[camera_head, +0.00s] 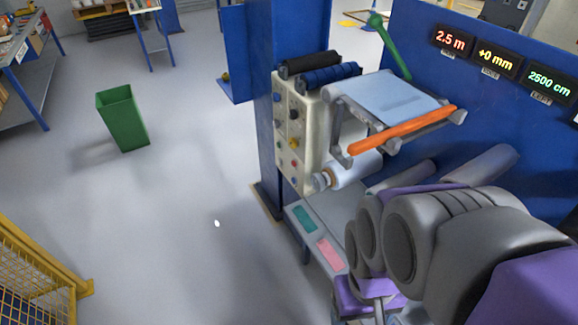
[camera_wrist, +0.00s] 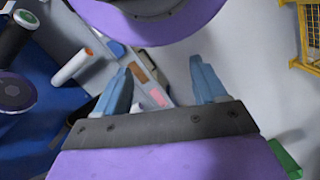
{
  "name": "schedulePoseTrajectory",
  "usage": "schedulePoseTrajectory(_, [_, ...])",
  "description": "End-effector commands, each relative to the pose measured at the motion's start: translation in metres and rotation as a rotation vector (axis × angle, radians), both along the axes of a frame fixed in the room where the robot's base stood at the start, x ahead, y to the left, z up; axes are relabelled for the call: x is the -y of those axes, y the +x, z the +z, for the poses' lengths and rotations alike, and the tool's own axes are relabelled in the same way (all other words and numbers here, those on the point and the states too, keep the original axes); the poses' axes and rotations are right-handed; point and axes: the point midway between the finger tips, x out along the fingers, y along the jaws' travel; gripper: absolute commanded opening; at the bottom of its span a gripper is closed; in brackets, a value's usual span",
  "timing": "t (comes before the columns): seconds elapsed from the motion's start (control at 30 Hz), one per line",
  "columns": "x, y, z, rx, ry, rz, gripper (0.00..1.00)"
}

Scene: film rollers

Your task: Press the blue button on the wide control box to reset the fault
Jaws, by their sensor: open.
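A beige control box (camera_head: 297,135) with several small coloured buttons and knobs stands on the near side of the blue machine in the head view. A small blue button (camera_head: 277,97) shows near its upper left edge; at this size I cannot tell the blue ones apart surely. I cannot tell whether this is the wide box. My gripper (camera_wrist: 160,85) is open and empty in the wrist view, its two blue-grey fingers apart. In the head view my grey and purple arm reaches in from the lower right, apart from the box; the fingertips are hidden there.
The film roller machine has an orange bar (camera_head: 402,130), a white roller (camera_head: 355,170) and a shelf with a teal (camera_head: 304,219) and a pink pad (camera_head: 330,252). A green bin (camera_head: 122,118) and a yellow mesh fence (camera_head: 40,270) stand left. The grey floor between is clear.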

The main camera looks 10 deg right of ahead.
Motion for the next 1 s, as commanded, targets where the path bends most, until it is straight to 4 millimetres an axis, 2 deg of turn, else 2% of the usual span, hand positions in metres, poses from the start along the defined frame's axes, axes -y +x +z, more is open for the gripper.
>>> schedulePoseTrajectory(0.07, [0.0,0.0,0.0,0.0,0.0,0.0,0.63])
schedulePoseTrajectory(0.7, [0.0,0.0,0.0,0.0,0.0,0.0,0.02])
schedulePoseTrajectory(1.0, [0.0,0.0,0.0,0.0,0.0,0.0,0.0])
